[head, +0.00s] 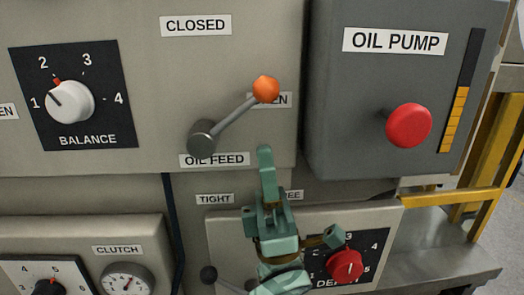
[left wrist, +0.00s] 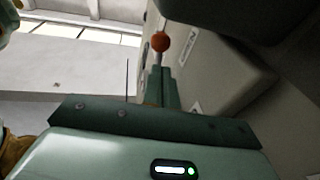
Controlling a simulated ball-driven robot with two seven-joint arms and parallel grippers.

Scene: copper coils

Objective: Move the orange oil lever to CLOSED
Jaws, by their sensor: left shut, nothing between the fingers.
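The orange lever knob (head: 266,89) sits at the upper right end of a grey rod, which rises from a dark round hub (head: 202,137) above the OIL FEED label. The knob partly covers a label at the right whose visible letters end in "EN". The CLOSED label (head: 196,25) is above and to the left of the knob. My left gripper (head: 265,152) is shut and empty, pointing up, below the knob and apart from it in the head view. In the left wrist view the orange knob (left wrist: 160,42) shows just beyond the fingertips. My right gripper is not in view.
The grey OIL PUMP box (head: 345,120) with a red button (head: 408,125) stands out at the right. A white BALANCE knob (head: 70,101) is at the left. Below are a red knob (head: 345,266) and a CLUTCH gauge (head: 127,281). The panel between CLOSED and the lever is clear.

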